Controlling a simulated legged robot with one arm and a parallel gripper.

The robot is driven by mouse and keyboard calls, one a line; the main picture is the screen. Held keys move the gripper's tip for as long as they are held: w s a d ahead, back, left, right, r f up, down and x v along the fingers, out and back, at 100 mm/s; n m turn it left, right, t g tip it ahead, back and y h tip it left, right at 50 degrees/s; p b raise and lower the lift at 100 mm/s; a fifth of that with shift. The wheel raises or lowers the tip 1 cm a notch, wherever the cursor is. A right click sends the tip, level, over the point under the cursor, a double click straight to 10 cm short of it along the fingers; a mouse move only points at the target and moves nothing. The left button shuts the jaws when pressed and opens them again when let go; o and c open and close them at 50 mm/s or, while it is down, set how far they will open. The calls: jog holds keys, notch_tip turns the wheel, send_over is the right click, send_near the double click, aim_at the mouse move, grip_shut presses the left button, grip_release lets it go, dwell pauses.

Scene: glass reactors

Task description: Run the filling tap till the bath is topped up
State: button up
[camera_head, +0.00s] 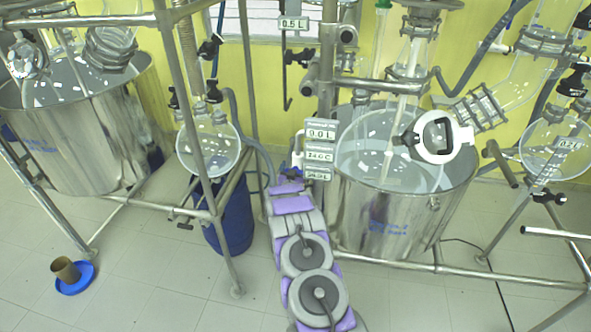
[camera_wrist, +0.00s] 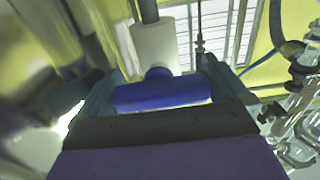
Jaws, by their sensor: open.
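The bath is probably the right-hand steel tub (camera_head: 385,222), with clear liquid and a glass vessel in it. Beside its left rim a white tap pipe (camera_head: 298,145) shows; in the wrist view the pipe (camera_wrist: 155,45) is large and carries a blue tap handle (camera_wrist: 162,94). My gripper (camera_head: 289,176) is at the tap, left of the tub. In the wrist view my gripper (camera_wrist: 160,88) is open, its two fingers on either side of the blue handle. Contact with the handle cannot be told. No water stream can be made out.
Labels (camera_head: 320,134) by the bath read 9.0 L and 24.0 C; the lowest is unclear. Another steel tub (camera_head: 75,140) stands left. Metal frame poles (camera_head: 245,70) and a blue barrel (camera_head: 232,222) are close by. A blue dish (camera_head: 76,281) with a brown cup lies on the floor.

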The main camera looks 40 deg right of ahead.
jog(key=shift+c, duration=0.2)
jog(key=c, duration=0.6)
jog(key=shift+c, duration=0.2)
jog(key=shift+n, duration=0.3)
jog(key=shift+w+a+n+p, duration=0.15)
jog(key=shift+n+p, duration=0.6)
jog(key=shift+n, duration=1.95)
jog(key=shift+f, duration=0.1)
jog(key=o, duration=0.7)
